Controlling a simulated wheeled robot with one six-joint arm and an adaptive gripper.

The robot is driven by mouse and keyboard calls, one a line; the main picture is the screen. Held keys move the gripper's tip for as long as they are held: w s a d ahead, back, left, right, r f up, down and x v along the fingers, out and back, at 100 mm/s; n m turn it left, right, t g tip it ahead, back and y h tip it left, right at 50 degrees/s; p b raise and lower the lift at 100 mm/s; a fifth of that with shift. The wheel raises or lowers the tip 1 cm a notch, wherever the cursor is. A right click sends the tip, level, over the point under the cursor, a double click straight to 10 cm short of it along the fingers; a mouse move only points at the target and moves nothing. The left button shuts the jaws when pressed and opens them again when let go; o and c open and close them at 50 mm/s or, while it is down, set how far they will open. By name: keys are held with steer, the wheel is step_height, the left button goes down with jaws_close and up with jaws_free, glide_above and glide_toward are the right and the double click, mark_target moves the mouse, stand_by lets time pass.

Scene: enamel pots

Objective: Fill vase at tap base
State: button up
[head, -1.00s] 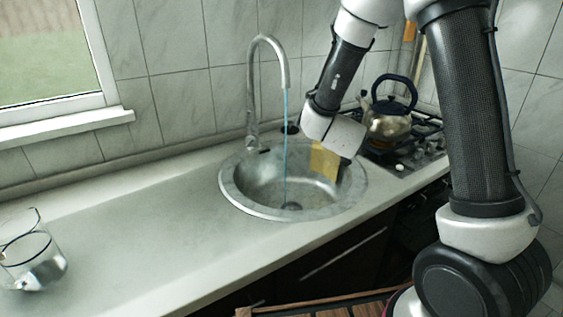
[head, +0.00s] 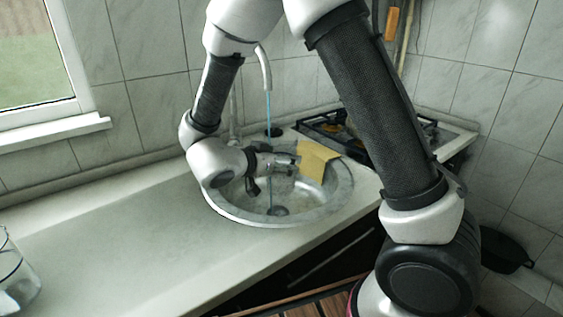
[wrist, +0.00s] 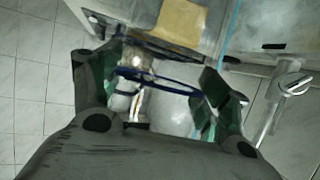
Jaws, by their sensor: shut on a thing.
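My gripper (head: 287,161) is over the sink basin, beside the thin blue water stream (head: 269,185). In the wrist view its green-padded fingers (wrist: 158,88) are shut on what looks like the vase (wrist: 165,108), a pale, partly see-through vessel with dark blue rim lines. The vase cannot be made out clearly in the head view. The stream falls from the tap spout (head: 265,68) into the round metal sink (head: 225,208). It also shows in the wrist view (wrist: 233,27), up and right of the vase. I cannot tell whether water enters the vase.
A yellow sheet-like piece (head: 318,160) is at the basin's right side. A glass vessel (head: 15,280) stands at the counter's left end. The stove (head: 440,137) is right of the sink, partly behind my arm.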

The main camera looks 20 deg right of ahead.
steer(key=w, duration=1.1)
steer(key=shift+w+d, duration=0.15)
steer(key=shift+w, duration=0.25)
stand_by(6.5)
